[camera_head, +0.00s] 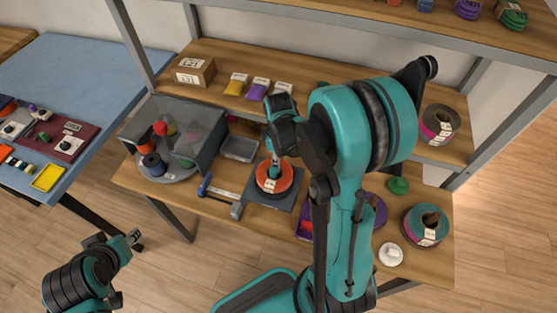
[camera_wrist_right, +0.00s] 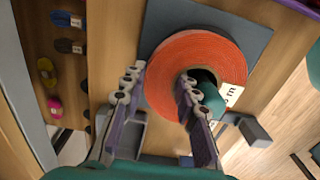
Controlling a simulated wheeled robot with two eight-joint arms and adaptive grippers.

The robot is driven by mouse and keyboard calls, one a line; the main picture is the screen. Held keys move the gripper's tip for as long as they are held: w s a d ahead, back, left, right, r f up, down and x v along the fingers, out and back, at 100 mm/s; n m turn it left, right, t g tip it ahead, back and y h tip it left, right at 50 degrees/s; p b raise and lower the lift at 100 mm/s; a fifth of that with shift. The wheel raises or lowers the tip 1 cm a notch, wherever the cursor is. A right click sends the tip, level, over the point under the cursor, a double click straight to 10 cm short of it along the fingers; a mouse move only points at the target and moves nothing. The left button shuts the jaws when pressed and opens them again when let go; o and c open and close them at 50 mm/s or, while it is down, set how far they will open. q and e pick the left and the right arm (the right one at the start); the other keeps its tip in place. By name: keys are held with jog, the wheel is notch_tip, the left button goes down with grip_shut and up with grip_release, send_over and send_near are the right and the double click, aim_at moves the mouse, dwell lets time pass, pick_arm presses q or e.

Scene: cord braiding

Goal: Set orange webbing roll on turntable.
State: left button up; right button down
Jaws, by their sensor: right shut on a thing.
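The orange webbing roll (camera_head: 268,186) is a flat ring with a white label, at a dark grey square plate (camera_head: 291,201) on the bench. It also shows in the right wrist view (camera_wrist_right: 208,45). My right gripper (camera_head: 274,165) is over it from above, one finger in the core and one outside the rim, shut on its wall. I cannot tell whether the roll touches the plate. A round grey turntable-like disc (camera_head: 180,178) carries several spools, partly behind a clear cover, at the left. My left gripper (camera_head: 134,237) is apart, lower left; its jaws are unclear.
A clear-sided box (camera_head: 203,128) stands over the disc's back. A grey tray (camera_head: 239,148) and a blue-handled tool (camera_head: 218,192) lie between it and the roll. A teal roll (camera_head: 426,226) and a white spool (camera_head: 390,255) stand right. A shelf upright (camera_head: 134,45) rises at the left.

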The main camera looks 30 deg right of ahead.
dwell(0.4)
jog(key=c, duration=1.1)
grip_release()
jog(key=shift+c, duration=0.2)
jog(key=shift+o, duration=0.4)
jog(key=shift+d+f, duration=0.1)
jog(key=shift+c, duration=1.1)
